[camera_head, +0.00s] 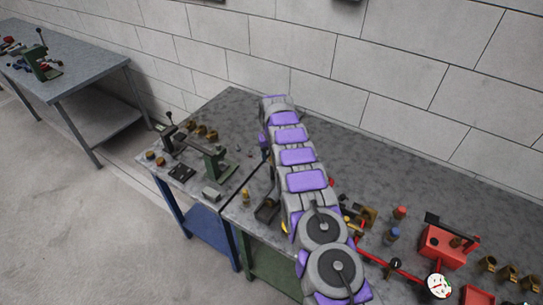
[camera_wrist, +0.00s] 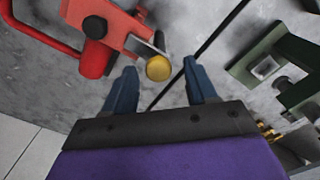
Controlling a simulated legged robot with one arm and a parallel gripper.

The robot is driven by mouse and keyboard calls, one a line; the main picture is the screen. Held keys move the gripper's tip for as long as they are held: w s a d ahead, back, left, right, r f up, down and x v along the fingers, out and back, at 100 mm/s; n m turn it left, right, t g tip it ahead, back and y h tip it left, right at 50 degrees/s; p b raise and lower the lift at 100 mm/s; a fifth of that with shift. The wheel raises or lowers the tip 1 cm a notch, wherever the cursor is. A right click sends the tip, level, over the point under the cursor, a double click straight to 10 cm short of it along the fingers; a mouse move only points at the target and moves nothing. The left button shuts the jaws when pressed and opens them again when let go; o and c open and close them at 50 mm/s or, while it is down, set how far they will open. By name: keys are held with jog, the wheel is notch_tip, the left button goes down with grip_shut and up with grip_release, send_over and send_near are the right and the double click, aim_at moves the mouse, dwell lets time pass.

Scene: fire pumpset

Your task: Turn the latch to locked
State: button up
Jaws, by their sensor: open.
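In the wrist view my gripper (camera_wrist: 160,67) is open, its two blue fingers spread apart with nothing held between them. A round brass-coloured knob (camera_wrist: 158,68) shows between the fingertips, at the end of a red fitting (camera_wrist: 115,27) with a black round cap. I cannot tell whether the fingers touch the knob. No part is clearly marked as the latch, and its locked or unlocked position cannot be read. In the head view my arm reaches over the bench and hides the work spot; my gripper is not clearly visible there.
A green metal tool (camera_wrist: 275,65) stands to the right in the wrist view. The grey bench (camera_head: 235,110) also carries a green press (camera_head: 215,160), red equipment (camera_head: 445,245) and several brass fittings. A dark line crosses the benchtop. A white block wall stands behind.

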aim_at(271, 158)
notch_tip(271, 158, up, 17)
jog(key=p, duration=0.8)
jog(key=shift+w, duration=0.15)
jog(key=shift+a, duration=0.1)
jog(key=s+d+r+b, duration=0.2)
jog(key=s+r+b, duration=0.15)
jog(key=s, duration=0.45)
jog(key=s+d+r+g+b, duration=0.1)
jog(key=s+d+r+b, duration=0.2)
jog(key=s, duration=0.5)
jog(key=s+d+r+b, duration=0.1)
jog(key=s+r+b, duration=0.2)
jog(key=s+r, duration=0.35)
jog(key=s+d+f+b, duration=0.1)
jog(key=s+f, duration=0.3)
jog(key=s, duration=0.8)
jog(key=s+f+m+b, duration=0.1)
jog(key=s+f+b, duration=0.2)
jog(key=s, duration=0.9)
jog(key=s+d+f+b, duration=0.1)
jog(key=s+f, duration=0.4)
jog(key=s, duration=0.7)
jog(key=shift+d+m+g+b, duration=0.3)
jog(key=shift+g+b, duration=0.1)
jog(key=shift+b, duration=0.45)
